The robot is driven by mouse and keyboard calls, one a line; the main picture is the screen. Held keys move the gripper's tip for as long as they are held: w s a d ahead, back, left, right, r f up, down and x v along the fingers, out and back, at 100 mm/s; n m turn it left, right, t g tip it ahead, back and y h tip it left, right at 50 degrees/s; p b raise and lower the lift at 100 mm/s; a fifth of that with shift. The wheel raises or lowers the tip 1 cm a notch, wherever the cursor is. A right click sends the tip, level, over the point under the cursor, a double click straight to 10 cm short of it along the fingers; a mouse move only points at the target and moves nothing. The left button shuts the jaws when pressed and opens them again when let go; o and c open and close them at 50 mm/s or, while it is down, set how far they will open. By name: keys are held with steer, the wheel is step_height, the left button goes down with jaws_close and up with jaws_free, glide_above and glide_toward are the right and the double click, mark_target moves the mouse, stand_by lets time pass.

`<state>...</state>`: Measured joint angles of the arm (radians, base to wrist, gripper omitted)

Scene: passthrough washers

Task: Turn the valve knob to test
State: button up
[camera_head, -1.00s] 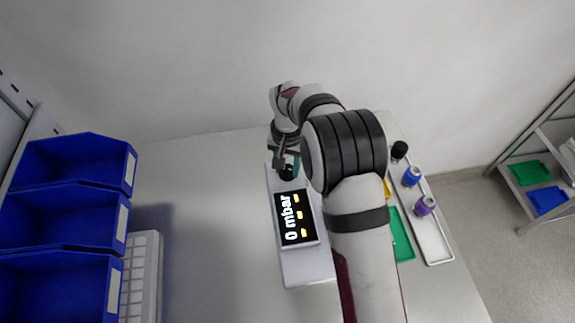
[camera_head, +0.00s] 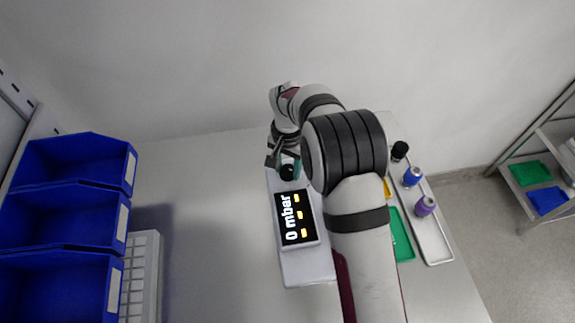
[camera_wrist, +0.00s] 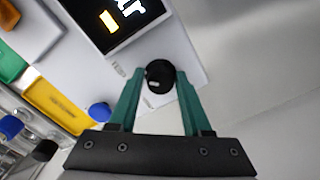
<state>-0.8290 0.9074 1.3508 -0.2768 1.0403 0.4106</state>
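The valve knob is a round black knob (camera_head: 287,172) at the far end of a white device (camera_head: 308,265). In the wrist view the knob (camera_wrist: 160,77) sits between my gripper's two teal fingertips (camera_wrist: 160,73). The fingers are spread, with a narrow gap seeming to show on each side of the knob. A small pale mark is on the knob. In the head view my gripper (camera_head: 285,160) is at the knob and partly covers it. The device's black display (camera_head: 296,218) reads "0 mbar" with several yellow marks beside it.
Right of my arm are a tray (camera_head: 436,246) with a black-topped, a blue (camera_head: 412,176) and a purple (camera_head: 425,206) item, and a green bin (camera_head: 402,240). Blue bins (camera_head: 62,215) and a white rack (camera_head: 141,275) stand left. The table between is clear.

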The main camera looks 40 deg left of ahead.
mark_target(287, 169)
steer(key=o, duration=0.3)
steer(key=shift+r, duration=0.1)
step_height(287, 169, up, 16)
steer(key=shift+f, duration=0.2)
